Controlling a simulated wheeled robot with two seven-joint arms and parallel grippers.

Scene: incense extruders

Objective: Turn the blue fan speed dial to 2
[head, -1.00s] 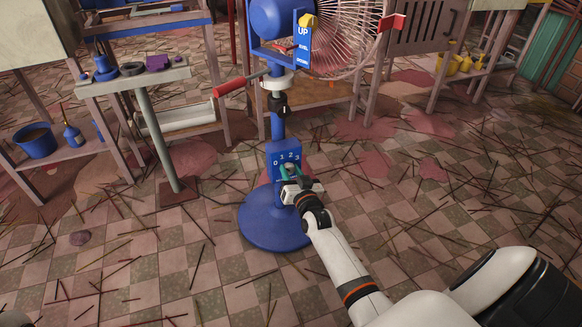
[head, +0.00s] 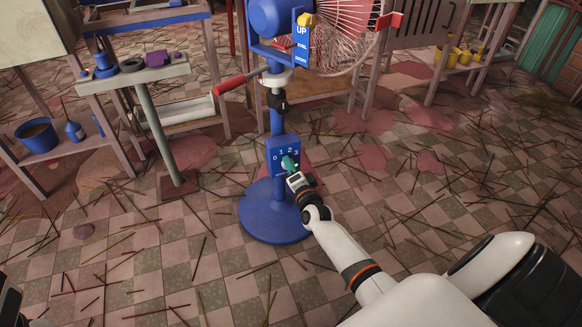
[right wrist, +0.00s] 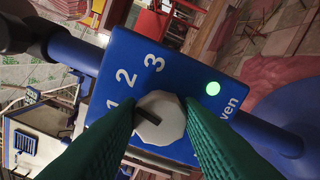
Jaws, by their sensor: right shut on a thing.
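The blue fan (head: 268,18) stands on a blue post with a round base. Its blue control box (head: 272,146) carries the numbers 0 to 3. In the right wrist view, the speed dial (right wrist: 166,113) is a pale faceted knob with a dark pointer mark. The left finger hides the 0. My left gripper is not clearly visible.
A green light (right wrist: 212,88) glows on the box. A red-handled crank (head: 230,85) sticks out left of the post. A small stand (head: 150,120) and a shelf with a blue bucket (head: 37,135) are at left. Incense sticks litter the tiled floor.

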